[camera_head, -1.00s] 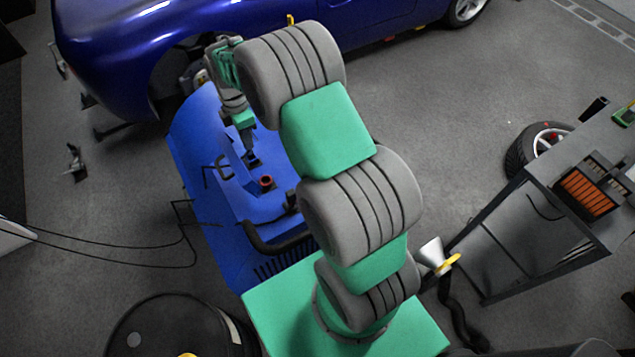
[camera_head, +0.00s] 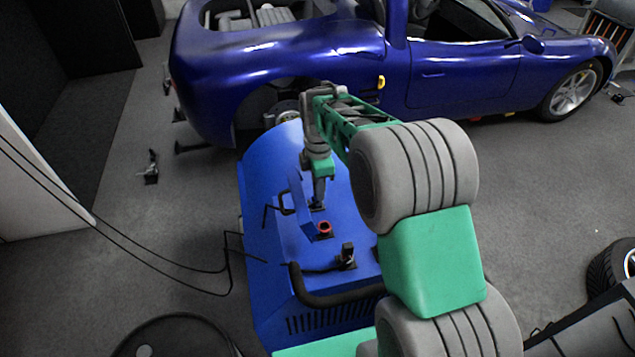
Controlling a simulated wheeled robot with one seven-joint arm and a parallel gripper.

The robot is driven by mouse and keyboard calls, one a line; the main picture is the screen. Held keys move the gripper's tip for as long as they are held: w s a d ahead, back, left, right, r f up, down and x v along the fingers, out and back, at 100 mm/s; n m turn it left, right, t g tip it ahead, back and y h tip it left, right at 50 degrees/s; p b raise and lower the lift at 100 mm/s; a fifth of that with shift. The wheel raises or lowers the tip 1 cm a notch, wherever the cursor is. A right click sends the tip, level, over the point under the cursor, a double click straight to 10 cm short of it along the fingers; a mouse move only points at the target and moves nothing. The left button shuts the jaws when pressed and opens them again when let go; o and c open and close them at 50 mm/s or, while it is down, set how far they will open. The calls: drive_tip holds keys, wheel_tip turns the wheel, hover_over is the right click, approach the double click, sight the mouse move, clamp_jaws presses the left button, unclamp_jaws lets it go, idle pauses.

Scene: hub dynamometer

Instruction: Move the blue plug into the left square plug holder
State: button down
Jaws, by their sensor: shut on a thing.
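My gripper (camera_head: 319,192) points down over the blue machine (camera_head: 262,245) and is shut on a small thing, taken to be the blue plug. The plug's blue colour and outline cannot be made out at this size. A small dark square base (camera_head: 317,207), which looks like a plug holder, sits right under the fingertips. Whether the held thing touches it or is seated in it cannot be told. Nearer on the machine are a red-rimmed round socket (camera_head: 324,228) on a dark base and a black upright fitting (camera_head: 346,256) with a cable.
A blue upright panel (camera_head: 299,205) stands just left of my gripper. A black bent tube (camera_head: 335,299) lies along the machine's near side. A blue car (camera_head: 290,60) stands behind. Thin black cables (camera_head: 150,263) hang at left. A dark barrel (camera_head: 175,340) stands front left.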

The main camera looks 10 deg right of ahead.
drive_tip(key=shift+s, duration=3.2)
drive_tip(key=shift+d+b, duration=0.6)
drive_tip(key=shift+d, duration=5.85)
drive_tip(key=s+f, duration=0.1)
drive_tip(key=s, duration=0.9)
drive_tip(key=shift+f, duration=0.15)
drive_tip(key=shift+f+b, duration=0.75)
drive_tip(key=shift+f, duration=0.55)
drive_tip(key=c, duration=1.3)
unclamp_jaws()
drive_tip(key=shift+o, duration=0.2)
